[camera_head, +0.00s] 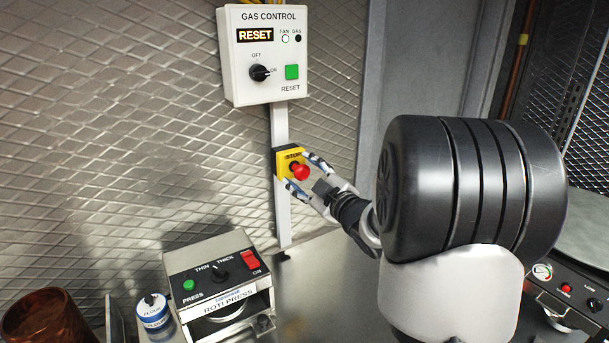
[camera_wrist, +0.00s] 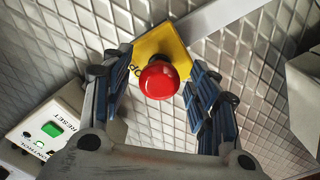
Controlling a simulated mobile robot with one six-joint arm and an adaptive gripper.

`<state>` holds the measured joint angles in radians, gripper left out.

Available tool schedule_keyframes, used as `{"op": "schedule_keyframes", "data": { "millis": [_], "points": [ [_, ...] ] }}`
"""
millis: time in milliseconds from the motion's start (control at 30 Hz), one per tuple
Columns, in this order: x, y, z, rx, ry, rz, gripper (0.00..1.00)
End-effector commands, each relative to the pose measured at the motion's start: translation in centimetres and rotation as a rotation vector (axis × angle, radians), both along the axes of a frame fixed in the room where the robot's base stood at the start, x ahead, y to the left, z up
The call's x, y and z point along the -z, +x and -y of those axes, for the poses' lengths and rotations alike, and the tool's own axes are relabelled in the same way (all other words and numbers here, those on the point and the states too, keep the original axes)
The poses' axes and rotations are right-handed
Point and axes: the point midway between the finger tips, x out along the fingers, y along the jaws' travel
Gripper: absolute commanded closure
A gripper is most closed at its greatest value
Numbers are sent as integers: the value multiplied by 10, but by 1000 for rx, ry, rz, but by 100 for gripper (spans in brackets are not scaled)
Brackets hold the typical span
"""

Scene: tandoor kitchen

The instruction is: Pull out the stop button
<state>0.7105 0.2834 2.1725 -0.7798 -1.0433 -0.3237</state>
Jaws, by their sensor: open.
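The stop button (camera_head: 300,172) is a red mushroom knob on a yellow plate (camera_head: 283,163), mounted on the grey vertical conduit on the wall. In the wrist view the red knob (camera_wrist: 159,80) sits between my fingers, with the yellow plate (camera_wrist: 158,45) behind it. My gripper (camera_head: 303,175) is open, with one finger above and one below the knob in the head view. In the wrist view gaps show between the knob and both fingers.
A gas control box (camera_head: 264,55) with a lit RESET display, a dial and a green button hangs above. A roti press (camera_head: 219,283) stands below on the steel counter (camera_head: 315,290). A flour shaker (camera_head: 155,312) and a brown pot (camera_head: 48,318) are at lower left.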

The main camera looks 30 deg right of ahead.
Motion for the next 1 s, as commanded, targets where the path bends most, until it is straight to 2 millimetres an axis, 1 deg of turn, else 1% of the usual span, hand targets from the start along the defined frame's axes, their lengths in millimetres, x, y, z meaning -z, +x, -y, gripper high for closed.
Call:
{"op": "schedule_keyframes", "data": {
  "millis": [67,167,267,500,600,700,833,1000],
  "points": [
    [0,-1,0,0,0,0,46],
    [0,-10,0,3,0,0,46],
    [-1,-26,0,4,0,1,46],
    [-1,-78,-3,6,1,1,46],
    [-1,-96,-4,5,0,1,46],
    [-1,-109,-5,3,-1,1,46],
    [0,-118,-6,1,0,0,46],
    [0,-121,-7,0,0,0,46]
  ]
}}
